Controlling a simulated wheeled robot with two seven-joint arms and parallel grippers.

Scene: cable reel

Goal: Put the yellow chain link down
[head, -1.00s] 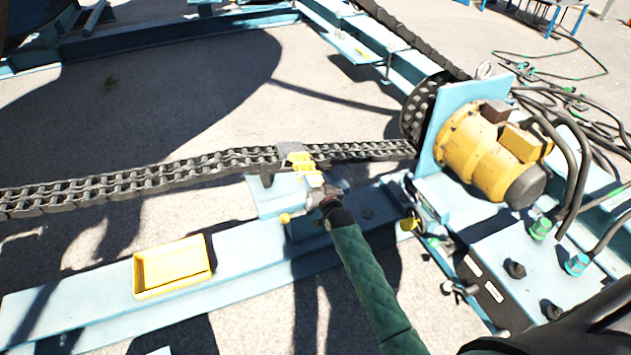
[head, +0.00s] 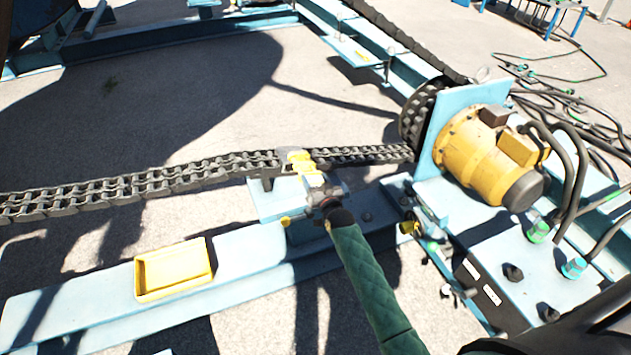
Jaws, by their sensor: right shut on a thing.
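The yellow chain link (head: 301,163) is at the dark roller chain (head: 130,187), in the gap between its left and right runs. My right gripper (head: 312,181), on the green-sleeved arm from the lower right, is shut on the yellow link from the near side. The fingers are small here and partly merge with the link, so I cannot tell whether the link is seated in the chain or only against it. A yellow tray (head: 173,270) stands empty on the blue beam at the lower left. My left gripper is not in view.
A yellow motor (head: 487,158) on a blue mount stands right of the chain, beside a dark sprocket (head: 418,112). Black hoses (head: 570,165) rise near it. The blue beam (head: 70,290) has bare room left of the tray. A small yellow knob (head: 286,221) is below the gripper.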

